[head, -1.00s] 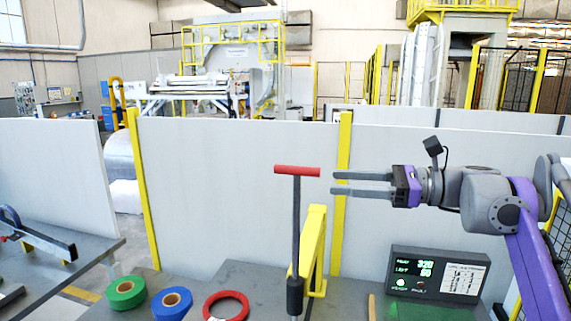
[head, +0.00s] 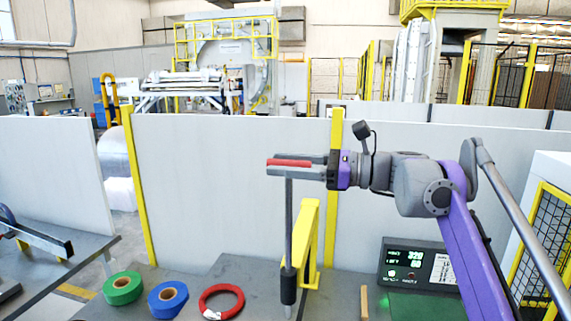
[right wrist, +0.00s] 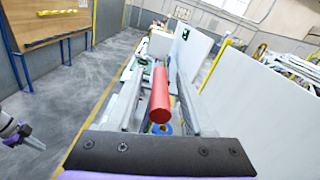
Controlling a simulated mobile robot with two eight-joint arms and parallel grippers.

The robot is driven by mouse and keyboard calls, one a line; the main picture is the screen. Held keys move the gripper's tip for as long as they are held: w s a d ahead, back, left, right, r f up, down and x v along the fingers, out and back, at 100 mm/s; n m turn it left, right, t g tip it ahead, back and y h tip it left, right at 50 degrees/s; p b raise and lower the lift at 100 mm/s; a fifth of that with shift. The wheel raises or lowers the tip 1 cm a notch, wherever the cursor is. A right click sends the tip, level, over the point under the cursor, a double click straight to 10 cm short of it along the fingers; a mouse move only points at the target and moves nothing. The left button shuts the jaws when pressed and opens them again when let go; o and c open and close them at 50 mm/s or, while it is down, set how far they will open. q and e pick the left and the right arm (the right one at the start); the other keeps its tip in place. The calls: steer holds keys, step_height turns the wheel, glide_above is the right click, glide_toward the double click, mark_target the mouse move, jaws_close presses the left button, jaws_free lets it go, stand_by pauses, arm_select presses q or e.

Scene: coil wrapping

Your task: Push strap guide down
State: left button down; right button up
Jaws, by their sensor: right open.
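The strap guide looks to be the dark upright rod (head: 289,220) with a red crossbar handle (head: 290,163) and a thick black lower end on the bench. My right gripper (head: 272,166) is open at handle height, its fingers on either side of the red handle. In the right wrist view the red handle (right wrist: 160,95) lies lengthwise between the two fingers, with a gap beside it; I cannot tell whether either finger touches it. What looks like my left gripper (right wrist: 28,138) shows at the left edge of the right wrist view, too small to read; it is outside the head view.
A yellow bracket (head: 308,240) stands just right of the rod. A green roll (head: 122,288), a blue roll (head: 168,299) and a red ring (head: 221,300) lie to its left. A display box (head: 415,264) stands at the right. White panels (head: 220,190) rise behind.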

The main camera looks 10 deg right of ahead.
jaws_close()
stand_by(1.4)
